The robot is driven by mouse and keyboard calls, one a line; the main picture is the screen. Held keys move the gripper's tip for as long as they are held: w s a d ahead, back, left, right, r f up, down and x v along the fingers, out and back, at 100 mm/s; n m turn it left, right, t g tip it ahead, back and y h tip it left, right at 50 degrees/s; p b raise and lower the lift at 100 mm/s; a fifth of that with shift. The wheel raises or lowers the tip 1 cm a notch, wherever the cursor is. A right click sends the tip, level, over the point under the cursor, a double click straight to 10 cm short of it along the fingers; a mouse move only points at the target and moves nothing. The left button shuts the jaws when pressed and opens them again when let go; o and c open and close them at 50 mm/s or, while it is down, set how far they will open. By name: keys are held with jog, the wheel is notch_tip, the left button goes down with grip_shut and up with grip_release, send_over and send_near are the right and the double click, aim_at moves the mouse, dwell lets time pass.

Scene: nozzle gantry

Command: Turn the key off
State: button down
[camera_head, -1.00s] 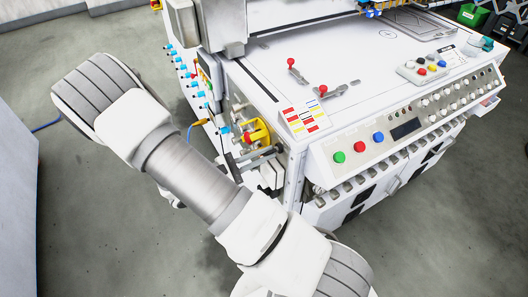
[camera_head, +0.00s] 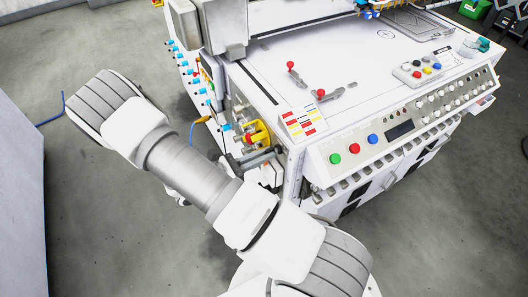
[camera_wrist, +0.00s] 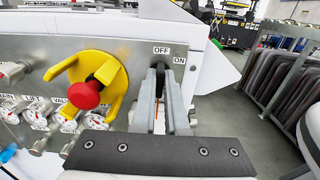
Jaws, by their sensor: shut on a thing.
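My gripper (camera_wrist: 161,112) is in the wrist view, its two grey fingers reaching to the grey panel (camera_wrist: 205,48). They are shut on the dark key (camera_wrist: 160,67), which is mostly hidden between the fingertips. An OFF label (camera_wrist: 161,50) is just above the key and an ON label (camera_wrist: 179,60) is to its upper right. In the head view my gripper (camera_head: 262,157) is at the side of the white machine, and the key cannot be made out there.
A red knob on a yellow handle (camera_wrist: 110,72) is left of my fingers, with several gauges (camera_wrist: 38,119) below it. The white machine (camera_head: 330,60) carries a sloped button panel (camera_head: 400,130). Racks (camera_wrist: 275,78) stand at the right; grey floor (camera_head: 90,220) is open.

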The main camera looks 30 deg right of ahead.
dwell(0.5)
jog(key=c, duration=0.9)
grip_release()
jog(key=shift+c, duration=0.2)
jog(key=shift+a, duration=0.1)
jog(key=a, duration=1.7)
jog(key=shift+s+a, duration=0.15)
jog(key=shift+s, duration=0.15)
